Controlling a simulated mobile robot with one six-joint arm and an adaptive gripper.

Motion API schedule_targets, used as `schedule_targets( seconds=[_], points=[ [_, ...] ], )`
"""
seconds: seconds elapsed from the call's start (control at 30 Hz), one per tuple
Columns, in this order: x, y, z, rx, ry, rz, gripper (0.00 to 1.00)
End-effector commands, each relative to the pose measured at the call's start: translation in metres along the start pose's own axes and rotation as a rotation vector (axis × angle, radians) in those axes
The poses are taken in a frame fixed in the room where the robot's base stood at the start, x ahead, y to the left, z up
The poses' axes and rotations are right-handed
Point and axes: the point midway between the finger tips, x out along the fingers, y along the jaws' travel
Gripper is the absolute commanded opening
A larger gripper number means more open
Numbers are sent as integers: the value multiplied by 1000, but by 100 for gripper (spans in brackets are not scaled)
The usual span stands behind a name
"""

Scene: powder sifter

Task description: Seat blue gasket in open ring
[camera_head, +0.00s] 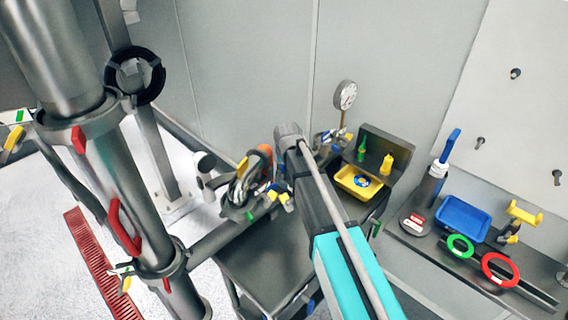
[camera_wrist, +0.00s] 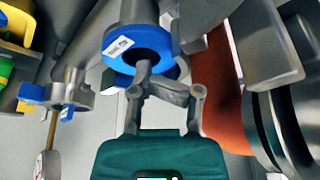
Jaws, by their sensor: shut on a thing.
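The blue gasket (camera_wrist: 166,67) is a thick ring with a white label, at the top centre of the wrist view. My gripper (camera_wrist: 147,78) is shut on its near lower edge, and the ring's dark opening faces the camera. A grey cylindrical part (camera_wrist: 138,12) is right behind the gasket; I cannot tell whether they touch. I cannot pick out the open ring for certain. In the head view my arm reaches toward a cluster of metal fittings (camera_head: 244,188); my fingertips and the gasket cannot be made out there.
An orange-red body (camera_wrist: 224,85) and large grey rings (camera_wrist: 288,120) stand close right of my gripper. A pressure gauge (camera_head: 345,94) and a yellow tray (camera_head: 347,183) are beyond my arm. A blue tray (camera_head: 464,218), green ring (camera_head: 449,246) and red ring (camera_head: 486,269) lie on the right shelf.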

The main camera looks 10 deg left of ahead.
Motion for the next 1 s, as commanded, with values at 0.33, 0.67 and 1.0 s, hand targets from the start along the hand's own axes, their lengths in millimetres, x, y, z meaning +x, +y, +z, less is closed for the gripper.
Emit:
schedule_targets(
  seconds=[0.33,0.67,1.0],
  points=[
    [3,3,0,0,0,0,0],
    [3,3,0,0,0,0,0],
    [3,3,0,0,0,0,40]
  ],
)
